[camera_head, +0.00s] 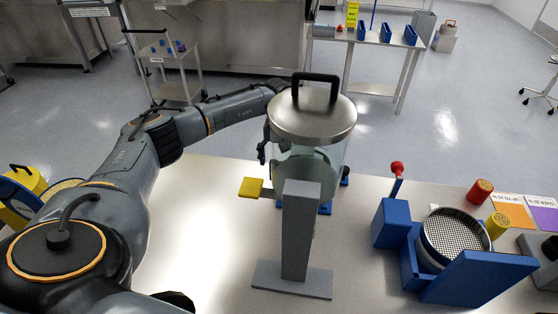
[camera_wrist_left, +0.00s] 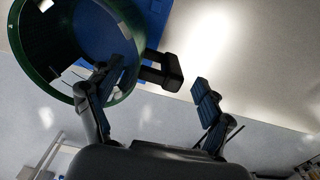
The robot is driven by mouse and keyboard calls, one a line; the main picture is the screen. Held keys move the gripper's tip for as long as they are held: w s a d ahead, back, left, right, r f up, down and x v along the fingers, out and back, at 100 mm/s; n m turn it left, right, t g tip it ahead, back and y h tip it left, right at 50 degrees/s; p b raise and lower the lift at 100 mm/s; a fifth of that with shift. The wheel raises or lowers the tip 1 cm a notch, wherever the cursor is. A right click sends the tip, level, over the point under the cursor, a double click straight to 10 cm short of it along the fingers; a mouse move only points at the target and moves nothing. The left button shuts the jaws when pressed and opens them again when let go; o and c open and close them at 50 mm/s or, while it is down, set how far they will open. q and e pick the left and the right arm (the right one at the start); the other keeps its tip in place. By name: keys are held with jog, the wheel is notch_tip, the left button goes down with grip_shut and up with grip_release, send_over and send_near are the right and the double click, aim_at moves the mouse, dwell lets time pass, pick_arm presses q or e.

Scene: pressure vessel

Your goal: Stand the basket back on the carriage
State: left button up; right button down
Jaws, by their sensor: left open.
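A clear glass vessel (camera_head: 330,160) with a steel lid (camera_head: 313,117) and black lid handle stands on the table behind a grey post (camera_head: 299,230). A round mesh-bottomed piece (camera_head: 452,238), possibly the basket, rests in a blue frame (camera_head: 478,278) at the right. I cannot tell which part is the carriage. My left gripper (camera_head: 264,150) is at the vessel's far left side, partly hidden by it. In the left wrist view my open gripper (camera_wrist_left: 158,86) has a green-rimmed round vessel (camera_wrist_left: 20,45) and a black grip (camera_wrist_left: 163,72) near its fingers; contact is unclear. My right gripper is out of view.
A yellow paddle (camera_head: 251,188) sticks out left of the grey post. A red-knobbed lever (camera_head: 397,172), red and yellow cylinders (camera_head: 480,191) and coloured cards (camera_head: 515,211) are at the right. Bare table shows left of the post. A side table (camera_head: 375,38) stands behind.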

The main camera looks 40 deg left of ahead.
pick_arm(q)
notch_tip(320, 180, up, 12)
jog(key=b, duration=0.4)
jog(key=shift+w+f, duration=0.1)
